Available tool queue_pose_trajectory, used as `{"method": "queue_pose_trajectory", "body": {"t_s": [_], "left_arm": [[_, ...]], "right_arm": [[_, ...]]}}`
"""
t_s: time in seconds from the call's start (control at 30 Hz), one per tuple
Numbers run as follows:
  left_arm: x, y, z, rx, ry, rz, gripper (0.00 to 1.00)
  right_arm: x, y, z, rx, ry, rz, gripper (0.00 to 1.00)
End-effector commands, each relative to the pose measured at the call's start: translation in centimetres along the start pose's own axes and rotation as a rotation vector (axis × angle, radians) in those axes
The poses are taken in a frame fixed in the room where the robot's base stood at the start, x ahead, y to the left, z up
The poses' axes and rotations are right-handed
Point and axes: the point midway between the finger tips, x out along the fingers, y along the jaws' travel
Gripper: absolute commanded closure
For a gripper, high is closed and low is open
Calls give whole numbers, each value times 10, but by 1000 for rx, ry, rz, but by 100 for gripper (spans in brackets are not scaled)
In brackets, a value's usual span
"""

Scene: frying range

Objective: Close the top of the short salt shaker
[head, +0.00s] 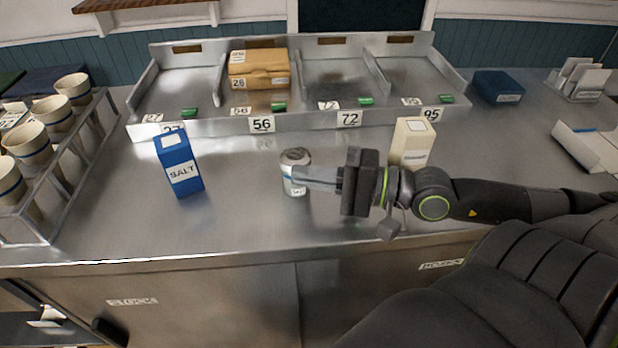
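The short salt shaker (294,158) stands upright on the steel counter, near the middle of the head view. It is a small pale cylinder with a label and a grey metallic top. Whether that top is open or closed is too small to tell. My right gripper (305,179) reaches in from the right with its fingers level at the shaker's body, overlapping its right side. The fingers are seen edge-on, so I cannot tell whether they grip it or only lie beside it. My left gripper is out of view.
A tall blue SALT carton (180,165) stands to the left, and a cream carton (412,143) stands behind my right wrist. A rack of cups (57,205) is at far left. Counter between blue carton and shaker is clear.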

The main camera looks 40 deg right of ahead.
Motion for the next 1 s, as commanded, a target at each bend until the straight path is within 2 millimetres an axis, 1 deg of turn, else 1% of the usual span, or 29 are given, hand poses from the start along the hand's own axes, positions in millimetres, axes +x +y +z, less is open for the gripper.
{"method": "queue_pose_trajectory", "body": {"t_s": [0.03, 0.13, 0.57, 0.6, 0.7, 0.77, 1.0], "left_arm": [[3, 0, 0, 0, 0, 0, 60], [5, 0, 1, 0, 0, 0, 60], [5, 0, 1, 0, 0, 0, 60], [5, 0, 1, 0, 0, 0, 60], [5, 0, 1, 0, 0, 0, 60], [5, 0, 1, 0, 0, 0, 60], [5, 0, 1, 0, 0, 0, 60]], "right_arm": [[0, 3, 0, -9, -1, -3, 100], [0, 3, 0, -23, 0, -9, 100], [0, 2, 0, -30, 1, -11, 100], [0, 3, 0, -30, 1, -11, 93], [0, 3, 0, -29, 1, -11, 80], [0, 2, 0, -29, 1, -11, 73], [0, 2, 0, -29, 0, -12, 73]]}}
